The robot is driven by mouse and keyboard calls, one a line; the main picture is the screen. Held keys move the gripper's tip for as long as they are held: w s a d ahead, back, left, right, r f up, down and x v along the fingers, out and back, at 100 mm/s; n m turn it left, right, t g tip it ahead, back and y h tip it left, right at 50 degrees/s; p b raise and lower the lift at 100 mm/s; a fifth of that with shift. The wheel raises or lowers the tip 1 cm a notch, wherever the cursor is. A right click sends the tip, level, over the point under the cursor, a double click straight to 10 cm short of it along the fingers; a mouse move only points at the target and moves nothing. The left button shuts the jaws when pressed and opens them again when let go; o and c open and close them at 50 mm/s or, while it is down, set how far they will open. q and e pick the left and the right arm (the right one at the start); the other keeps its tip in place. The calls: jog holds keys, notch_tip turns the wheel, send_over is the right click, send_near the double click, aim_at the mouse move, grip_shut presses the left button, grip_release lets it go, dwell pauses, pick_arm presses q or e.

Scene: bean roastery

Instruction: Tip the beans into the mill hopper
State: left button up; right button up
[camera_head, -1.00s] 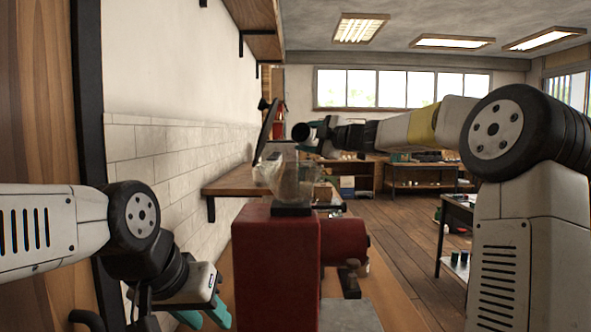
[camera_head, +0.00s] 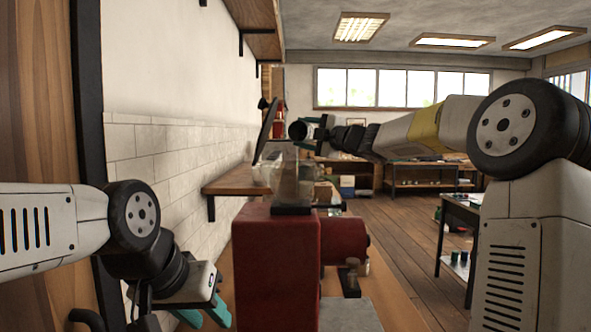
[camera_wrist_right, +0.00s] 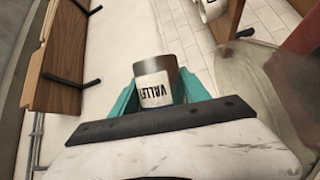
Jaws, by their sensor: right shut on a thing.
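The red mill (camera_head: 277,265) stands in front of me, with a see-through hopper (camera_head: 291,183) on top. My right gripper (camera_head: 311,130) reaches in from the right above the hopper. It is shut on a dark tin (camera_head: 298,131), whose round end faces me; the tin is tilted off upright. In the right wrist view the tin (camera_wrist_right: 155,82) has a pale label with dark letters and sits between teal fingers. The clear hopper (camera_wrist_right: 253,85) is right of it there. I cannot see any beans. My left gripper (camera_head: 204,312) is open and empty at the lower left.
A wooden wall shelf (camera_head: 236,186) and a dark slanted panel (camera_head: 266,130) are behind the mill. A white tiled wall (camera_head: 150,160) runs along the left. A dark table (camera_head: 458,232) stands at the right, with open floor between.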

jog(key=shift+s+a+r+n+y+p, duration=0.1)
jog(key=shift+s+r+n+y+p, duration=0.15)
jog(key=shift+n, duration=0.4)
jog(key=shift+s+a+r+n+y+p, duration=0.1)
jog(key=shift+r+n+y, duration=0.1)
jog(key=shift+n+y, duration=0.3)
jog(key=shift+s+a+r+n+y+p, duration=0.1)
jog(key=shift+s+r+n+y+p, duration=0.1)
jog(key=shift+n, duration=0.55)
dwell(0.4)
jog(key=shift+s+a+r+n+y, duration=0.1)
jog(key=shift+s+n+y, duration=0.1)
jog(key=shift+n, duration=0.4)
jog(key=shift+s+r+n+y, duration=0.15)
jog(key=shift+n+y, duration=0.1)
jog(key=shift+n, duration=0.35)
jog(key=shift+s+a+r+n+y, duration=0.1)
jog(key=shift+n+y, duration=0.1)
jog(key=shift+n, duration=0.4)
dwell(0.4)
jog(key=shift+w, duration=0.1)
